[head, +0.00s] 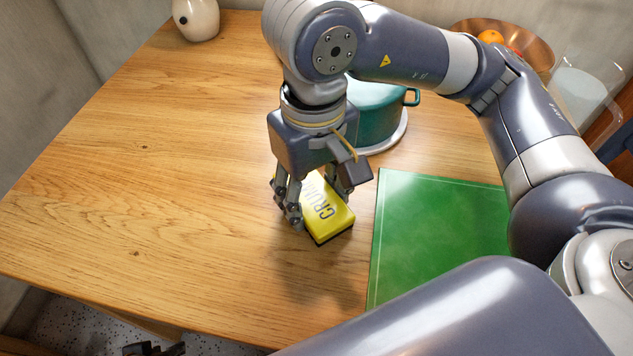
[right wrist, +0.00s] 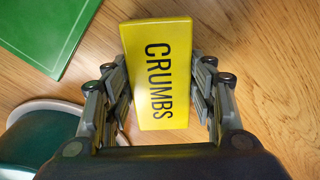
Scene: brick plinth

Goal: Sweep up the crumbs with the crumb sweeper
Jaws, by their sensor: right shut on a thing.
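The crumb sweeper (head: 328,210) is a yellow block lettered "CRUMBS" with a dark underside, at or just above the wooden table in the head view. My right gripper (head: 317,204) comes down from above and is shut on it. In the right wrist view the yellow sweeper (right wrist: 160,60) sits between the two fingers, its lettered face toward the camera. I cannot make out any crumbs on the table (head: 150,180). A dark part at the bottom edge of the head view looks like my left gripper (head: 152,349); its fingers are mostly cut off.
A green board (head: 440,240) lies just right of the sweeper. A teal pot (head: 375,112) on a pale round base stands behind the gripper. A fruit bowl (head: 525,45) and clear pitcher (head: 585,95) are at back right, a white vase (head: 196,18) at back left. The table's left side is clear.

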